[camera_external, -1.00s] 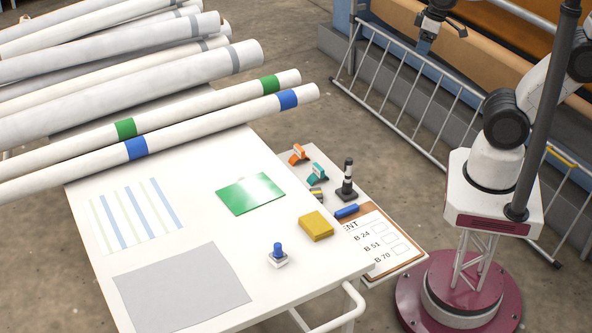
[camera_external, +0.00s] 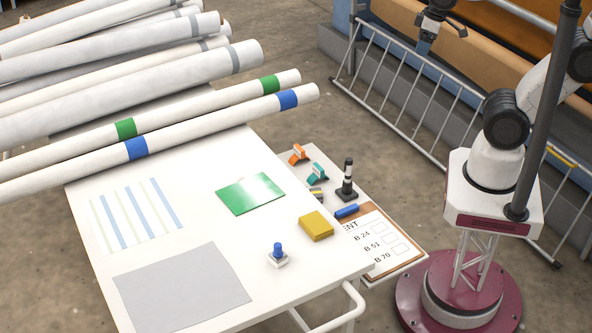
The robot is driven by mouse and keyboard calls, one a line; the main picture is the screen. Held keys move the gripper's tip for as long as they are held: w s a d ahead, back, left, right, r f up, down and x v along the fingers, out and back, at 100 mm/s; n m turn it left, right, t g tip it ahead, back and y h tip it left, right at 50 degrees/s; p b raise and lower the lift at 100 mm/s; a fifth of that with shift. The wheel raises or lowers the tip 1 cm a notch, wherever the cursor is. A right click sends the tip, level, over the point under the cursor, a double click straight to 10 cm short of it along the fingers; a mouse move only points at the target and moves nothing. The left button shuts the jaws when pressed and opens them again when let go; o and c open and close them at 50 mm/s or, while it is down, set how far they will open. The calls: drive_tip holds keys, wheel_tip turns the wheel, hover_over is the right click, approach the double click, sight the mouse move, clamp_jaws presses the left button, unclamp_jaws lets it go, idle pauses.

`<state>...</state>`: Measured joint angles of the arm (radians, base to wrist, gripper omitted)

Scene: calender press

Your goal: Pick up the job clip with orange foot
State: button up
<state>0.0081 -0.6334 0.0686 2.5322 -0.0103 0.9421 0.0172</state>
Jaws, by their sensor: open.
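The job clip with the orange foot (camera_external: 298,154) is a small orange and white piece. It stands near the far end of the white side shelf, beyond the table's right edge. A similar clip with a teal foot (camera_external: 317,173) stands just nearer to the camera. My gripper (camera_external: 442,33) is at the top of the view, open and empty, in front of the railing. It is well apart from the clip, up and to the right of it.
Long white rolls (camera_external: 215,105) lie across the table (camera_external: 215,235). A metal railing (camera_external: 424,92) runs behind my arm. Open floor separates shelf and railing.

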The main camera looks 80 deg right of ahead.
drive_tip(key=m+t+y, duration=0.3)
drive_tip(key=m+y, duration=0.9)
drive_tip(key=m, duration=0.8)
hover_over(299, 148)
drive_tip(key=s+a, duration=0.2)
drive_tip(key=s, duration=0.5)
wheel_tip(299, 148, down, 32)
drive_tip(key=w+d+f+m+t, duration=0.1)
drive_tip(key=f+m, duration=0.1)
drive_tip(key=f, duration=0.2)
drive_tip(key=w+d+f+m+t+h, duration=0.1)
drive_tip(key=d+f+m, duration=0.1)
drive_tip(key=f, duration=0.2)
drive_tip(key=w+d+f+m+t+h, duration=0.1)
drive_tip(key=d+f+m+t, duration=0.1)
drive_tip(key=f, duration=0.3)
drive_tip(key=shift+w+d+m, duration=0.1)
drive_tip(key=shift+d+m, duration=0.05)
drive_tip(key=shift+m, duration=0.25)
drive_tip(key=shift+x, duration=1.3)
drive_tip(key=shift+w, duration=0.1)
drive_tip(key=shift+x, duration=2.55)
